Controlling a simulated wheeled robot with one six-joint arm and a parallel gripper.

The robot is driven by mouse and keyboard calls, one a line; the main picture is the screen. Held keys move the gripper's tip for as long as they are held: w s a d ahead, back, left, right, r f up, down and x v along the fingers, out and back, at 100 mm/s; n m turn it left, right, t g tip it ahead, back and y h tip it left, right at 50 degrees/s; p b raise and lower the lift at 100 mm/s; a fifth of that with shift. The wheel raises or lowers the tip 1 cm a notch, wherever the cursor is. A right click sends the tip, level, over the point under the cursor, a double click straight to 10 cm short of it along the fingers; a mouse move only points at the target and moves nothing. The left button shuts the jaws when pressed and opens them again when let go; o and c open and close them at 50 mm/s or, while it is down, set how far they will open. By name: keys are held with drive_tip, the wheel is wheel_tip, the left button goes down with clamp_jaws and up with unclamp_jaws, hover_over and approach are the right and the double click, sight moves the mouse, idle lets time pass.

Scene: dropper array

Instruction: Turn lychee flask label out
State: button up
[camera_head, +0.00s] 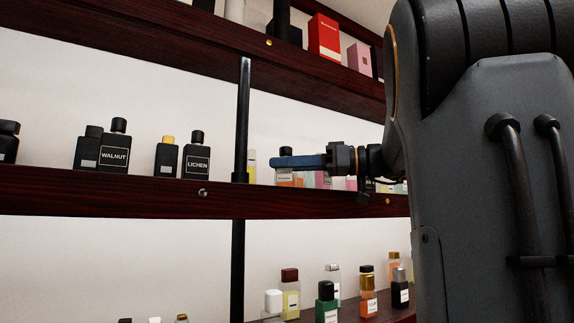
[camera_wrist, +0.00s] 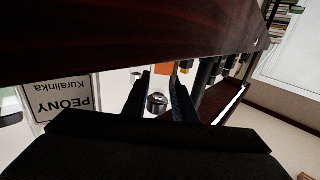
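No label that I can read says lychee, so I cannot tell which flask is the lychee one. My gripper (camera_head: 292,162) reaches left over a row of small flasks on the middle shelf. In the wrist view its two dark fingers (camera_wrist: 160,97) stand apart. A round, silver-and-black cap (camera_wrist: 157,102) shows between them, with no clear contact visible. A flask with a white label (camera_head: 285,180) stands below the fingers, its print too small to read. A pink flask (camera_head: 323,180) is to its right. My gripper and arm hide parts of this row.
A black upright post (camera_head: 241,120) stands left of my gripper. Dark flasks marked WALNUT (camera_head: 115,155) and LICHEN (camera_head: 197,163) are beyond it. The upper shelf (camera_head: 200,35) runs overhead. More bottles (camera_head: 326,304) stand below.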

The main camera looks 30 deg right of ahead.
clamp_jaws()
drive_tip(key=shift+w+n+g+y, duration=0.1)
drive_tip(key=shift+n+g+y, duration=0.75)
drive_tip(key=shift+g, duration=0.25)
drive_tip(key=shift+r, duration=0.1)
drive_tip(key=shift+s+a+b, duration=0.1)
drive_tip(key=shift+s+b, duration=0.1)
drive_tip(key=shift+b, duration=0.1)
drive_tip(key=o, duration=1)
unclamp_jaws()
